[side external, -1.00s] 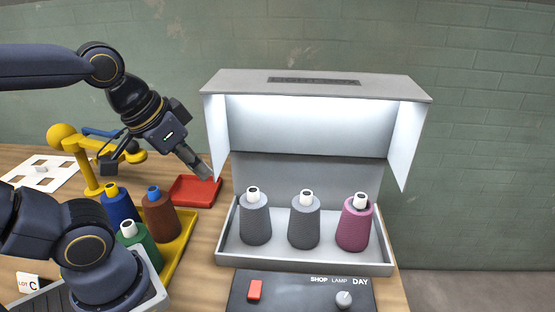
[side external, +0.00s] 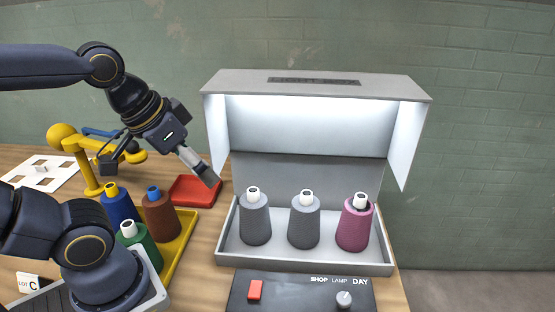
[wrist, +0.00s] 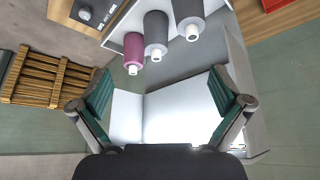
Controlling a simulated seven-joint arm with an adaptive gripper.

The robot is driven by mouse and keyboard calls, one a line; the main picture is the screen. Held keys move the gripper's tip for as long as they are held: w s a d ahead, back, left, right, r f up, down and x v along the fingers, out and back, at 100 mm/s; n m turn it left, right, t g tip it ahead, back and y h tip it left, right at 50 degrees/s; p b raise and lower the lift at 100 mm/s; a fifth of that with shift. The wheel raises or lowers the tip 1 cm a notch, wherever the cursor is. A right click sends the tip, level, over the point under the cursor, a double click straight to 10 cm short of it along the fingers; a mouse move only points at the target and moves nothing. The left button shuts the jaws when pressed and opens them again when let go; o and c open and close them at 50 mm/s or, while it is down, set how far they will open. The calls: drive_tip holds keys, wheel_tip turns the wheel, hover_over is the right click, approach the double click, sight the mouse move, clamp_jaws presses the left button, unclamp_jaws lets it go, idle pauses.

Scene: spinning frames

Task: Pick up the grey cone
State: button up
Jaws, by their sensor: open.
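Two grey cones with white tops stand upright in the light box tray, a left one (side external: 255,222) and a middle one (side external: 303,226). They are alike in shade in the side view. A pink cone (side external: 354,228) stands to their right. The wrist view shows the pink cone (wrist: 134,48), one grey cone (wrist: 156,32) and the other grey cone (wrist: 188,14) near its top edge. My gripper (side external: 209,178) is up and left of the box, above the red tray, apart from all cones. In the wrist view my gripper (wrist: 161,90) is open with nothing between its fingers.
The light box (side external: 318,84) has a roof and side flaps around the cones. A control panel (side external: 300,291) lies in front. A yellow tray (side external: 184,232) with blue, brown and green cones is at left, near a red tray (side external: 193,190). A slatted wooden pallet (wrist: 45,78) shows in the wrist view.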

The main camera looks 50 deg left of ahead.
drive_tip(key=n+g+h, duration=0.2)
drive_tip(key=n, duration=2.9)
approach(362, 207)
drive_tip(key=f, duration=0.1)
drive_tip(key=w+f, duration=0.1)
drive_tip(key=f, duration=0.3)
drive_tip(key=shift+w+a, duration=0.35)
drive_tip(key=shift+w, duration=0.05)
drive_tip(key=shift+n+t, duration=0.3)
drive_tip(key=x, duration=0.7)
drive_tip(key=shift+w+d, duration=0.1)
drive_tip(key=shift+w, duration=0.25)
drive_tip(key=shift+c, duration=0.2)
drive_tip(key=shift+r, duration=0.1)
drive_tip(key=c, duration=1.6)
